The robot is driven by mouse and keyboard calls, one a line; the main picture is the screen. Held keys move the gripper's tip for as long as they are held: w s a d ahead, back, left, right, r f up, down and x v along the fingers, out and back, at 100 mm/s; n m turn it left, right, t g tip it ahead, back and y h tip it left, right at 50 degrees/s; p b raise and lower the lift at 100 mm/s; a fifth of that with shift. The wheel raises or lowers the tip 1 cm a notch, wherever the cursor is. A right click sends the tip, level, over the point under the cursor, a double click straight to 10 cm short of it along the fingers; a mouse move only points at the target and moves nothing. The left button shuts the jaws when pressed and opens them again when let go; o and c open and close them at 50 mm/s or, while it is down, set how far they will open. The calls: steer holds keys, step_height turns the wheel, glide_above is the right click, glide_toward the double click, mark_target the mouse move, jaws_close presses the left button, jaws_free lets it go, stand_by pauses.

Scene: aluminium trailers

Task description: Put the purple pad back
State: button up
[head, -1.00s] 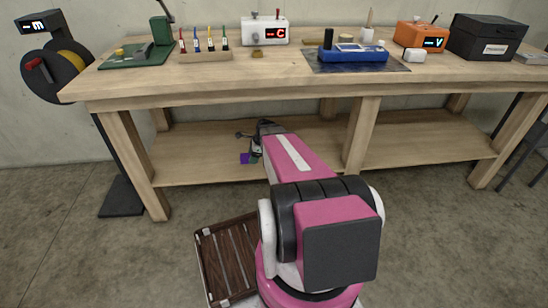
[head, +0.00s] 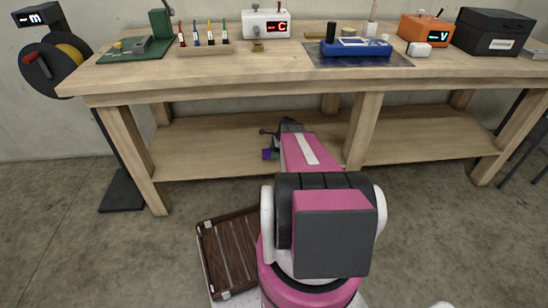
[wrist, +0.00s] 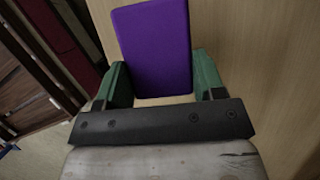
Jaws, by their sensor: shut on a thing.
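The purple pad (wrist: 153,42) is a flat, rounded rectangular block in the wrist view. My gripper (wrist: 163,78) is shut on it, with a green-padded finger at each side of its near end. The rest of the pad sticks out past the fingers. In the head view, the pad (head: 267,154) is a small purple patch at my gripper (head: 271,152), in front of the workbench's lower shelf (head: 215,150). My pink arm hides part of the view there.
The workbench top (head: 240,76) carries a pen rack (head: 205,49), a blue device (head: 354,48) on a dark mat, an orange meter (head: 424,32) and a black box (head: 489,32). Bench legs flank the shelf.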

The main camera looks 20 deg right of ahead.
steer(key=shift+f, duration=1.9)
steer(key=shift+f, duration=0.1)
steer(key=o, duration=0.9)
steer(key=v, duration=1.2)
steer(key=s+a+r+n+h, duration=0.1)
steer(key=s+a+r+n, duration=0.2)
steer(key=s+a+n, duration=0.2)
steer(key=s+a+r+n+h, duration=0.1)
steer(key=s+a+r+n, duration=0.3)
steer(key=a+n, duration=0.5)
steer(key=s+a+r+n+g+h, duration=0.1)
steer(key=s+a+r+n+h, duration=0.1)
steer(key=s+a+r+n, duration=0.2)
steer(key=shift+s+a+r+n, duration=0.1)
steer(key=shift+s+a+n, duration=0.5)
steer(key=shift+a, duration=0.6)
steer(key=shift+s+a+n, duration=0.45)
steer(key=shift+s+a, duration=0.25)
steer(key=shift+a, duration=0.55)
steer(key=shift+s+a+r+n, duration=0.1)
steer(key=shift+s+a+n, duration=0.5)
steer(key=shift+a, duration=0.6)
